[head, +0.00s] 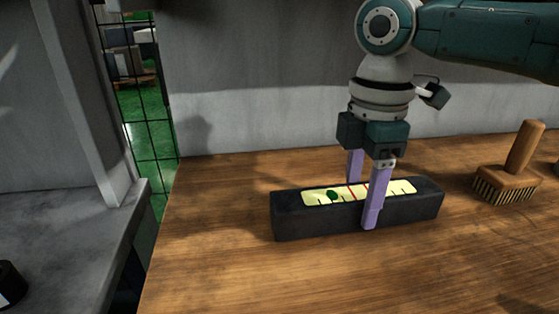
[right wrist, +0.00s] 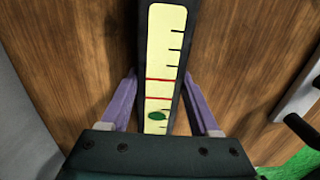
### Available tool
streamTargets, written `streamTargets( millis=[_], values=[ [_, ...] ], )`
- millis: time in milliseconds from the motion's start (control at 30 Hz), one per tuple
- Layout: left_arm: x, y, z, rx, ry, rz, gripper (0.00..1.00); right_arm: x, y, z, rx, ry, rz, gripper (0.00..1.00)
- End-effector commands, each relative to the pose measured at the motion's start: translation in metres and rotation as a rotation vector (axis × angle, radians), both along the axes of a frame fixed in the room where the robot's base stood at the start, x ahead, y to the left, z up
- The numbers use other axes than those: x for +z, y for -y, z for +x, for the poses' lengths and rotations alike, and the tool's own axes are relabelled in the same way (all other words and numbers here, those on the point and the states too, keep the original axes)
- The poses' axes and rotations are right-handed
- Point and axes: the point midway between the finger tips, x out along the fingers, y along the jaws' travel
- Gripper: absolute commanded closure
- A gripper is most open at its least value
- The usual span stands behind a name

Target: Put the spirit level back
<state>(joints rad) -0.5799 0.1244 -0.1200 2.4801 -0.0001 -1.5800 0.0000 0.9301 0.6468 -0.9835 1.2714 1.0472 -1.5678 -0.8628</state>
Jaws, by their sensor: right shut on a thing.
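The spirit level (head: 290,216) is a long dark block with a pale yellow scale on top, marked with black ticks, red lines and a dark green bubble. In the head view it lies level at the wooden table's surface, right of centre. My right gripper (head: 362,198) comes down from above, its purple fingers on the near and far sides of the level, shut on it around its middle. In the right wrist view the level (right wrist: 165,60) runs between the two purple fingers (right wrist: 165,105). Whether its underside touches the table is hard to tell. My left gripper is not in view.
The wooden table (head: 215,250) is clear to the left and in front of the level. A wooden brush (head: 508,182) with bristles down stands to the right. A grey wall (head: 260,120) rises behind the table. A grey ledge (head: 60,220) lies at the far left, beyond a gap.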

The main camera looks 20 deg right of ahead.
Motion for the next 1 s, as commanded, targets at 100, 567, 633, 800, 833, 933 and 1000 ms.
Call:
streamTargets(
  millis=[100, 567, 633, 800, 833, 933, 1000],
  values=[
    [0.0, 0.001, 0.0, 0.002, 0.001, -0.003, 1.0, -0.001, 0.0, 0.001, -0.001, 0.003, 0.001, 1.0],
    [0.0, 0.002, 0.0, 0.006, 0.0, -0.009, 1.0, -0.002, 0.0, 0.0, -0.001, 0.0, 0.0, 0.08],
    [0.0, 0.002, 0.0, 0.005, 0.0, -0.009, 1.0, -0.001, 0.0, 0.0, -0.001, 0.0, 0.0, 0.08],
    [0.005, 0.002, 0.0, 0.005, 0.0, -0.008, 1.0, 0.019, 0.0, 0.001, -0.001, 0.003, 0.0, 0.08],
    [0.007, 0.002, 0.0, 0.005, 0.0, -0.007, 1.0, 0.024, 0.0, 0.001, -0.001, 0.003, 0.0, 0.08],
    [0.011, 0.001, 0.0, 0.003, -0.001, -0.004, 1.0, 0.043, 0.0, 0.001, -0.001, 0.004, 0.001, 0.08],
    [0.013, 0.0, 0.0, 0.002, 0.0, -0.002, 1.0, 0.055, 0.0, 0.001, 0.0, 0.003, 0.0, 0.08]
  ],
)
